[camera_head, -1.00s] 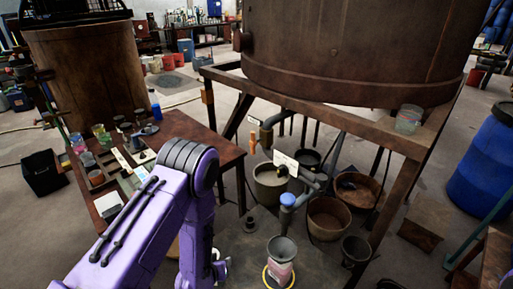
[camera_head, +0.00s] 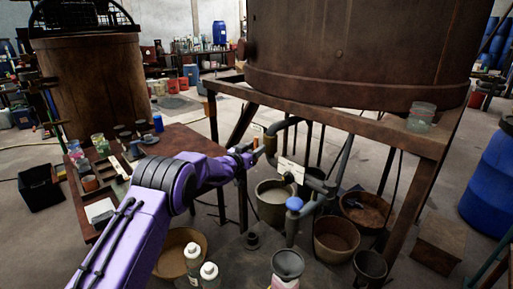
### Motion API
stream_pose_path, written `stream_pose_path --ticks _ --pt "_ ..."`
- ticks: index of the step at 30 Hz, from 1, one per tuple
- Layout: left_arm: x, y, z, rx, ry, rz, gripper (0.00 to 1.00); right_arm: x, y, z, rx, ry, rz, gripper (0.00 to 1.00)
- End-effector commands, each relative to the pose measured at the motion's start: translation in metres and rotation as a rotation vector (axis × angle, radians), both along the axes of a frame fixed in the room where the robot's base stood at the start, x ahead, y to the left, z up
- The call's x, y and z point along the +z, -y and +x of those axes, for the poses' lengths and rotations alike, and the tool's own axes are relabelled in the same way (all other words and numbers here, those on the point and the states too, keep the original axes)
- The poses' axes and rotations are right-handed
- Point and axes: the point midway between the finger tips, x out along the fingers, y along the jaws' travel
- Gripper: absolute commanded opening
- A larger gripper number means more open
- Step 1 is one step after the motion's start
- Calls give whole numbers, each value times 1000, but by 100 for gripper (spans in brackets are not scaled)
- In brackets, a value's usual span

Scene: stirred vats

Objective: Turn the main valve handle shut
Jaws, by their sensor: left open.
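A grey pipe (camera_head: 277,130) comes out below the big rusty vat (camera_head: 345,50). A small orange handle (camera_head: 257,142) shows at its left end, partly covered by my gripper. A blue round handle (camera_head: 294,203) sits on a lower grey pipe, beside a white label (camera_head: 290,169). I cannot read the label, so I cannot tell which handle is named main. My left gripper (camera_head: 249,149) is open and reaches the orange handle from the left. I cannot tell whether it touches it. My right gripper is not in view.
The vat stands on a brown frame (camera_head: 320,111) with a glass jar (camera_head: 421,116) on its ledge. Several buckets (camera_head: 336,238) stand below the pipes. A wooden table (camera_head: 187,141) is at left, under my arm. A blue barrel (camera_head: 490,185) stands at right.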

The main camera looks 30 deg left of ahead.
Motion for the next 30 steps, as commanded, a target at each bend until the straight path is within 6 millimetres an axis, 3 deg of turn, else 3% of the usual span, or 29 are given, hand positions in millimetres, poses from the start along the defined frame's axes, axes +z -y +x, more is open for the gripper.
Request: stream_pose_path --ticks 12,17,30 --pt "0 2 12 0 0 -1 46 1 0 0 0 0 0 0" --pt "-1 2 11 0 0 -1 0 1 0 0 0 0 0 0" --pt "-5 3 11 -1 20 61 0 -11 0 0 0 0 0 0"
